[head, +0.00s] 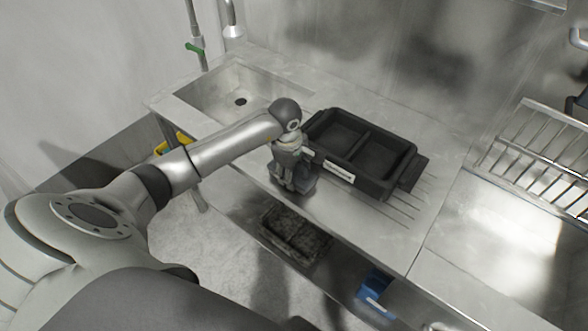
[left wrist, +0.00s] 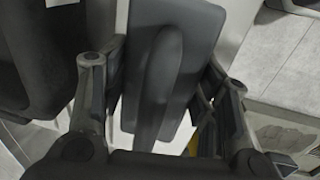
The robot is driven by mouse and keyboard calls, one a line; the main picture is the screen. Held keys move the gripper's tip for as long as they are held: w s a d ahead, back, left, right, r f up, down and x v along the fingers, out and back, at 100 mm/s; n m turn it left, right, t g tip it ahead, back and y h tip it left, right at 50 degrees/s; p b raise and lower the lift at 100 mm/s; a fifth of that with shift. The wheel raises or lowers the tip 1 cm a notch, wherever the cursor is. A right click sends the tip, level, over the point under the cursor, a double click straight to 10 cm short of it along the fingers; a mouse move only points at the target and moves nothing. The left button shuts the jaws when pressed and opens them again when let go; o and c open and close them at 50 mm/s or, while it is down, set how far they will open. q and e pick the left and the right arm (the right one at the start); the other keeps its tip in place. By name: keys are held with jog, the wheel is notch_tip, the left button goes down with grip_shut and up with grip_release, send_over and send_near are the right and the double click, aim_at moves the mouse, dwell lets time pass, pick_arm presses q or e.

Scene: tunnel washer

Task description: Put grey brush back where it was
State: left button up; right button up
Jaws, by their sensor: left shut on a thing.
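My left gripper (head: 287,176) reaches in from the left in the head view and points down at the front edge of the steel counter. It is shut on the grey brush (head: 303,186), which shows only partly beneath the fingers. In the left wrist view the grey brush (left wrist: 165,65) fills the middle, its long raised handle between the two fingers of the gripper (left wrist: 160,110). A black two-compartment tray (head: 395,190) stands on the counter just right of the gripper, with white labels on its front. I cannot tell whether the brush touches the counter. My right gripper is not in view.
A sink (head: 215,92) is set into the counter at the back left. A wire rack (head: 535,150) stands at the right. A dark crate (head: 295,237) and a blue container (head: 376,287) sit below the counter. The counter's front right is clear.

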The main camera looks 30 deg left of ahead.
pick_arm(q)
jog(key=shift+f, duration=0.1)
jog(key=o, duration=1.5)
jog(key=shift+c, duration=0.2)
jog(key=shift+r, duration=0.2)
notch_tip(320, 180, up, 12)
jog(key=s+b, duration=0.1)
jog(key=shift+s+b, duration=0.3)
jog(key=shift+s, duration=0.1)
jog(key=shift+f, duration=0.15)
